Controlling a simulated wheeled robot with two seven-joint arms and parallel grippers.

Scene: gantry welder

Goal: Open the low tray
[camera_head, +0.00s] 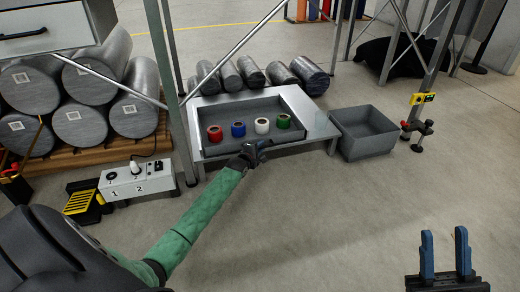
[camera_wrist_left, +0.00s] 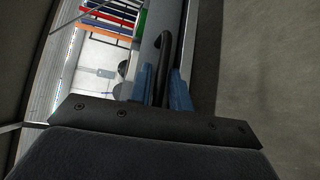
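The low tray (camera_head: 208,150) is a grey, shallow tray set in a pale low metal stand (camera_head: 318,118). A red, a blue, a white and a green ring-shaped part stand in it. My left gripper (camera_head: 253,153) is at the tray's front edge, near its middle. In the left wrist view, a dark curved handle (camera_wrist_left: 165,48) runs between the two blue fingers of my left gripper (camera_wrist_left: 163,92), which sit close on both sides of it. The gripper hides the handle in the head view. My right gripper (camera_head: 445,255) is open and empty, low at the right.
A grey open bin (camera_head: 365,132) stands on the floor right of the stand. A control box (camera_head: 136,181) and metal cylinders on a wooden pallet (camera_head: 90,155) are at left. More cylinders (camera_head: 252,72) lie behind. The floor in front is clear.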

